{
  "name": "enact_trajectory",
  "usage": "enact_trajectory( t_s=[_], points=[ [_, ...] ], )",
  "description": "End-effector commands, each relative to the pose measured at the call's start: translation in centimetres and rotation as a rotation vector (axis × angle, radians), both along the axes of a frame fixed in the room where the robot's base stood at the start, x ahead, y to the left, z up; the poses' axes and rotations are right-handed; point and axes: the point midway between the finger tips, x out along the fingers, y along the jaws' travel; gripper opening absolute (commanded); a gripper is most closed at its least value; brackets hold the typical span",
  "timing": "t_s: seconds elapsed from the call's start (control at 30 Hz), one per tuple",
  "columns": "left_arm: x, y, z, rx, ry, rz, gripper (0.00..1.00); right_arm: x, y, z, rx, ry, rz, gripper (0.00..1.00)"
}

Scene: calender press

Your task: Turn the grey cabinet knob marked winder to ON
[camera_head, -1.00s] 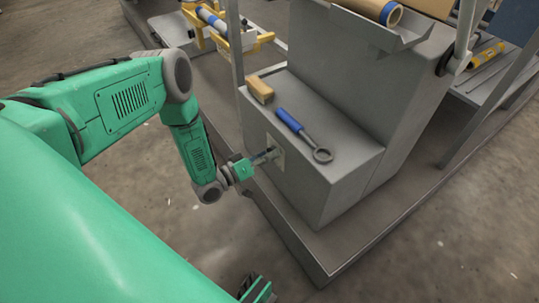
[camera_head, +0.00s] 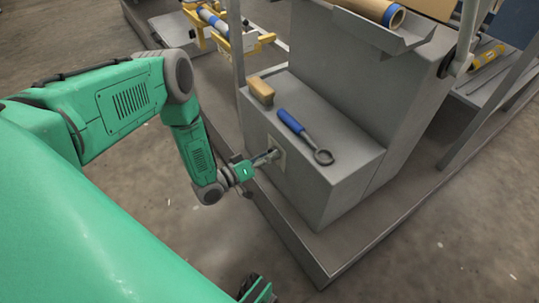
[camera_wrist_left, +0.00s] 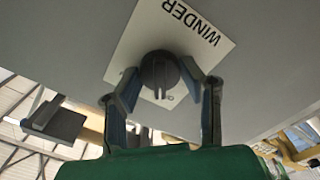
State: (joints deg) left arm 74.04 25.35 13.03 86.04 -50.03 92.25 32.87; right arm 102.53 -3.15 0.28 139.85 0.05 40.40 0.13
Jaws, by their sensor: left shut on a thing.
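The grey cabinet (camera_head: 325,195) stands right of my left arm, with a pale label plate on its side face. In the left wrist view the plate (camera_wrist_left: 215,52) reads WINDER, tilted and nearly upside down. A dark round knob (camera_wrist_left: 160,72) sits on the plate, with a pale mark on its face. My left gripper (camera_head: 270,156) reaches the plate from the left; in the left wrist view its fingers (camera_wrist_left: 162,92) are shut around the knob, one on each side. ON and OFF marks are not visible. Part of my right gripper (camera_head: 255,290) shows at the bottom edge, mostly cut off.
On the cabinet's top lie a wooden block brush (camera_head: 261,91) and a blue-handled ring tool (camera_head: 303,135). A grey post (camera_head: 236,60) rises close to my left forearm. A roll (camera_head: 375,10) lies in a tray above. The floor in front is clear.

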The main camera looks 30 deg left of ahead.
Motion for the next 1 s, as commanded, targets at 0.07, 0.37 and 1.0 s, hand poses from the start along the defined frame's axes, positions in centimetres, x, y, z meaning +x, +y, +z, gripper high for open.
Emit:
enact_trajectory(
  t_s=[0.07, 0.37, 1.0],
  points=[
    [0.3, 0.2, 0.1, 0.014, -0.009, 0.006, 0.06, 0.0, 0.0, 0.1, 0.0, 0.0, 0.0, 0.0],
    [0.3, 0.1, 0.2, 0.147, -0.064, 0.004, 0.06, 0.0, 0.0, 0.8, 0.0, 0.0, 0.0, 0.0],
    [0.4, 0.0, 0.4, 0.695, -0.295, 0.007, 0.06, 0.0, 0.0, 3.2, 0.0, 0.0, 0.0, 0.0]
  ],
)
